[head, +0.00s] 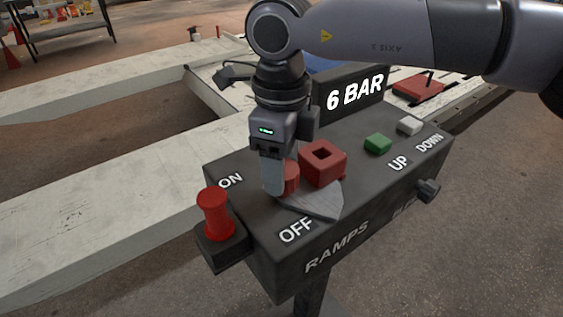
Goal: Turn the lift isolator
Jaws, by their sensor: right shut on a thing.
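The control box (265,225) has ON and OFF lettering on its top left. Between them sits the red isolator knob (291,178), partly hidden by my gripper. A light grey plate (318,203) lies around its base and points toward the lower right, near OFF. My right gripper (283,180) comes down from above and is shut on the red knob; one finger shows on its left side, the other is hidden. A red square block with a square hole (322,163) stands just right of it. My left gripper is out of view.
A red mushroom-like button (213,212) stands on the box's left end. A green button (377,144) and a white button (410,125) sit at the right, by UP and DOWN. A 6 BAR display (352,91) rises behind. Pale frame beams (100,225) lie to the left.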

